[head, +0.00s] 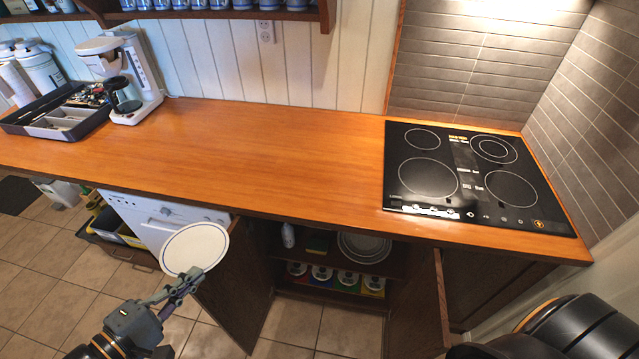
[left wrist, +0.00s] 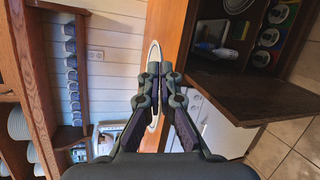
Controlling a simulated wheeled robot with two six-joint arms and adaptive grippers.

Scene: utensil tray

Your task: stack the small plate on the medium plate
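The small plate (head: 195,246), white with a thin dark ring near its rim, is held up in front of the counter, over the floor side. My left gripper (head: 180,284) is shut on its near edge. In the left wrist view the plate (left wrist: 153,60) shows nearly edge-on between the closed fingertips (left wrist: 160,78). A larger round plate (head: 363,246), perhaps the medium plate, lies on the upper shelf inside the open cabinet; whether it is one plate or a stack I cannot tell. My right gripper is not in view.
The cabinet has open doors at left (head: 238,285) and right (head: 440,300). Several cups or cans (head: 320,273) stand on its lower shelf. The wooden counter (head: 270,150) is bare between the utensil tray (head: 55,125) with the coffee maker (head: 135,85) and the black cooktop (head: 470,180).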

